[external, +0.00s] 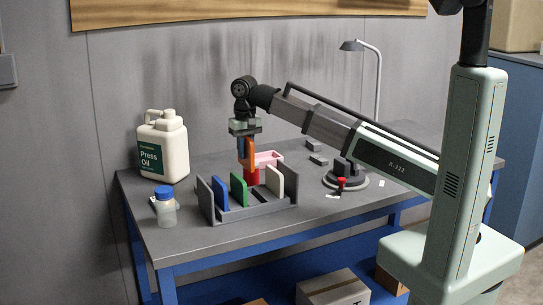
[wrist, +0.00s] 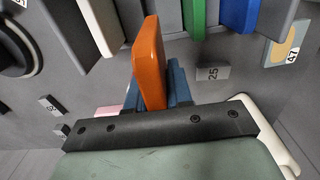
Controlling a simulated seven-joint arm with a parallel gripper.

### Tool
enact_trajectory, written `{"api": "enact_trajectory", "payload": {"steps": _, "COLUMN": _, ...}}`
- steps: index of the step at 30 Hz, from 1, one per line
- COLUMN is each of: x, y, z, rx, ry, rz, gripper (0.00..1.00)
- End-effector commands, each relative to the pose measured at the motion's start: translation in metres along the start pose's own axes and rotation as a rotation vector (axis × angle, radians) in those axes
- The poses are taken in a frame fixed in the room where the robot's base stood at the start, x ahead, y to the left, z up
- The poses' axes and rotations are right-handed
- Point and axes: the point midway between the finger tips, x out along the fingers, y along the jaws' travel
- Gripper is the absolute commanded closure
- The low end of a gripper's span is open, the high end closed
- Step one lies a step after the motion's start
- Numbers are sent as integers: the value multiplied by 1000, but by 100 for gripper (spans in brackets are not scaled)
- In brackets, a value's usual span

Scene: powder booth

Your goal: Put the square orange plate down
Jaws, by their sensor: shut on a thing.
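My gripper (external: 246,150) points down behind the rack, shut on the square orange plate (external: 254,143). In the wrist view the orange plate (wrist: 149,60) stands edge-on between the blue fingers (wrist: 166,86). The grey slotted rack (external: 258,210) holds a blue plate (external: 220,192), a green plate (external: 238,188) and a white plate (external: 289,178) upright. A reddish plate edge or bin part also shows behind the rack, partly hidden.
A Press Oil jug (external: 163,147) and a blue-capped bottle (external: 164,206) stand at the left. A lamp (external: 378,80), small grey blocks (external: 318,159) and a round base with a red knob (external: 341,182) are at the right. The grey tabletop (external: 200,247) is clear in front.

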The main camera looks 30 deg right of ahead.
Motion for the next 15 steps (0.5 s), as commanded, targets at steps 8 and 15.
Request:
{"api": "enact_trajectory", "payload": {"steps": 8, "x": -1, "y": -6, "z": -128, "rx": 4, "ry": 0, "rz": 0, "gripper": 100}}
{"api": "enact_trajectory", "payload": {"steps": 15, "x": 4, "y": 3, "z": -200, "rx": 2, "ry": 0, "rz": 0, "gripper": 100}}
